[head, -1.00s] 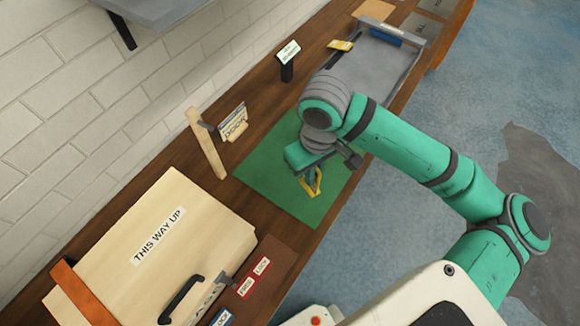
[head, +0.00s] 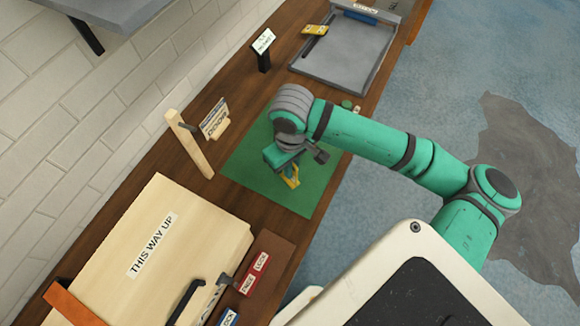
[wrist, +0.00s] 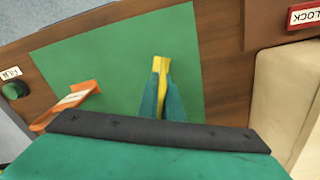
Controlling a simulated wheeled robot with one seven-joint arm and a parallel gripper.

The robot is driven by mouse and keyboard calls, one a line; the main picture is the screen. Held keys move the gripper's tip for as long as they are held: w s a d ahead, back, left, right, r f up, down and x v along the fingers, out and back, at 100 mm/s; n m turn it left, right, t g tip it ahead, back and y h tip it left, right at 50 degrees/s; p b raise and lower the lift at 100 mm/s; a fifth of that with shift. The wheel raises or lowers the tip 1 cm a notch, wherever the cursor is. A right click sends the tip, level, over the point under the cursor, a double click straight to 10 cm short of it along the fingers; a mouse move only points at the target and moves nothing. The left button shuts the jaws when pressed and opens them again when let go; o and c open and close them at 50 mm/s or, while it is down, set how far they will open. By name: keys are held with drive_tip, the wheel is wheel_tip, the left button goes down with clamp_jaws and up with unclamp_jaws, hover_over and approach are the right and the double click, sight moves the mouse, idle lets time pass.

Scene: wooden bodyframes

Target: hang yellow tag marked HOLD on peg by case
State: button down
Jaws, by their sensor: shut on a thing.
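My gripper (head: 290,174) is shut on a yellow tag (head: 294,181) over the green mat. In the wrist view the yellow tag (wrist: 161,66) sticks out past the teal fingertips (wrist: 162,92); its marking cannot be read. A pale wooden post (head: 192,146) with a short dark peg (head: 188,127) near its top stands by the wall, left of my gripper. The large pale wooden case (head: 190,222), labelled THIS WAY UP, lies in front of the post. The peg is out of the wrist view.
The green mat (head: 245,171) lies under my gripper. A lettered card stand (head: 215,120) is close beside the post. An orange labelled piece (wrist: 68,106) lies on the mat's edge. A grey tray (head: 345,58), a yellow piece (head: 314,29) and a black sign stand (head: 263,52) are farther back.

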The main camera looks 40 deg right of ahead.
drive_tip(key=shift+s+d+f, duration=0.1)
drive_tip(key=shift+f, duration=0.05)
drive_tip(key=c, duration=1.9)
unclamp_jaws()
drive_tip(key=shift+c, duration=0.2)
wheel_tip(320, 180, up, 12)
drive_tip(key=shift+r, duration=0.2)
